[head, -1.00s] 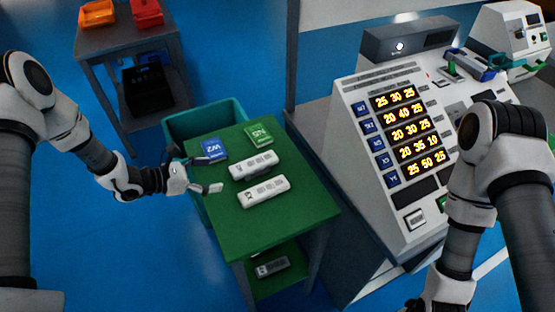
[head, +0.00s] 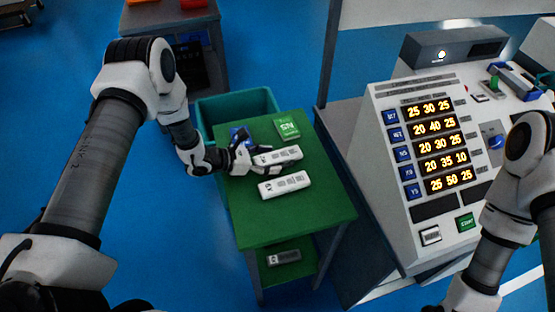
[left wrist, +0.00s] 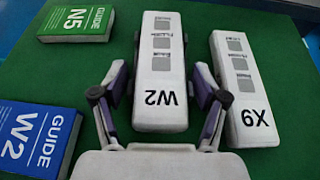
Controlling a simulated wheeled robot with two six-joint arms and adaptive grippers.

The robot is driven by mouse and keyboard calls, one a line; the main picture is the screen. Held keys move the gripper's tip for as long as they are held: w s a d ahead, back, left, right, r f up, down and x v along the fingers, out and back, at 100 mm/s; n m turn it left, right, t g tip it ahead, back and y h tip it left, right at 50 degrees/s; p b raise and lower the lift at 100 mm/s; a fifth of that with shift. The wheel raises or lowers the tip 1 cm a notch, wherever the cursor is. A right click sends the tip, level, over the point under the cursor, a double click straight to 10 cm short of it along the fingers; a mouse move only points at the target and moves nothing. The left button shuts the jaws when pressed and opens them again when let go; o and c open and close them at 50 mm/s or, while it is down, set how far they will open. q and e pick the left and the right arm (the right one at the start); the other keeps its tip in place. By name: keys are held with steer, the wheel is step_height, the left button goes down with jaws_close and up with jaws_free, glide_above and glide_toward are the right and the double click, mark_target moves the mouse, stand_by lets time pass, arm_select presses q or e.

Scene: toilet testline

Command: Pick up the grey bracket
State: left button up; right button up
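A light grey block labelled W2 (left wrist: 160,75) lies on the green table top, probably the grey bracket. It also shows in the head view (head: 285,154). My left gripper (head: 260,159) is open over it. In the left wrist view the two fingers (left wrist: 162,88) stand on either side of the block's near part, with small gaps. A similar light grey block labelled X9 (left wrist: 243,90) lies to its right, outside the fingers; it shows in the head view (head: 285,185). A darker grey piece (head: 284,257) lies on the lower shelf. My right gripper is out of view.
A teal bin (head: 235,103) stands behind the green table (head: 320,215). A console with lit numbers (head: 400,205) stands to the right.

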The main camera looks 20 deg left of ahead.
arm_select(q)
steer(key=shift+d, duration=0.1)
steer(key=c, duration=0.5)
